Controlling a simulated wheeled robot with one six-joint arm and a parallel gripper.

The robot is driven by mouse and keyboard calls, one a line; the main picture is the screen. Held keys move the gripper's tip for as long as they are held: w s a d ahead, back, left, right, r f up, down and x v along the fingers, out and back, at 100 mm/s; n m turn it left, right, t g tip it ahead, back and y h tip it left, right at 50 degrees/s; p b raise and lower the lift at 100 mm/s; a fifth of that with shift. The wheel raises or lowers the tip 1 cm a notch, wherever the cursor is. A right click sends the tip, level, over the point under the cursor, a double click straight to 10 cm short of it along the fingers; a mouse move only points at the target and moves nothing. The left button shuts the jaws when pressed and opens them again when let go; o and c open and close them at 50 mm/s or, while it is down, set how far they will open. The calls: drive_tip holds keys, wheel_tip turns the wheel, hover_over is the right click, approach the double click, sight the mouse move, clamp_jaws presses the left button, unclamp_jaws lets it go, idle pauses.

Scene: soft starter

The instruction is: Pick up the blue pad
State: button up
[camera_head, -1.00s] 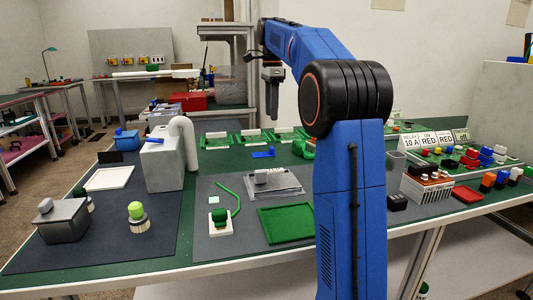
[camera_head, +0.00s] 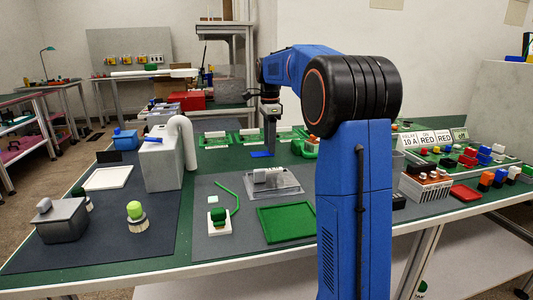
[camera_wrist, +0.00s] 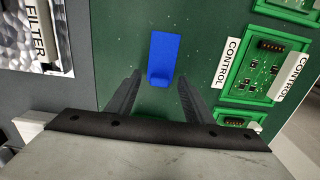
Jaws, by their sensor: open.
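The blue pad (camera_head: 261,154) lies flat on the green table top in the head view, in front of the row of green boards. In the wrist view the blue pad (camera_wrist: 164,58) is a blue strip with a raised, rounded near end. My gripper (camera_head: 269,149) points down over it in the head view and hides part of it. In the wrist view my gripper (camera_wrist: 157,84) is open, with one finger to each side of the pad's near end. Nothing is between the fingers' grip, and I cannot tell the exact height above the table.
Green boards labelled CONTROL (camera_wrist: 265,55) lie to the right in the wrist view. A panel marked FILTER (camera_wrist: 42,35) lies to the left. A green curved part (camera_head: 304,149) stands just right of my gripper. A clear-covered tray (camera_head: 272,182) lies nearer on the grey mat.

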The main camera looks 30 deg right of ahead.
drive_tip(key=shift+f, duration=0.45)
drive_tip(key=c, duration=1.1)
drive_tip(key=shift+r, duration=0.1)
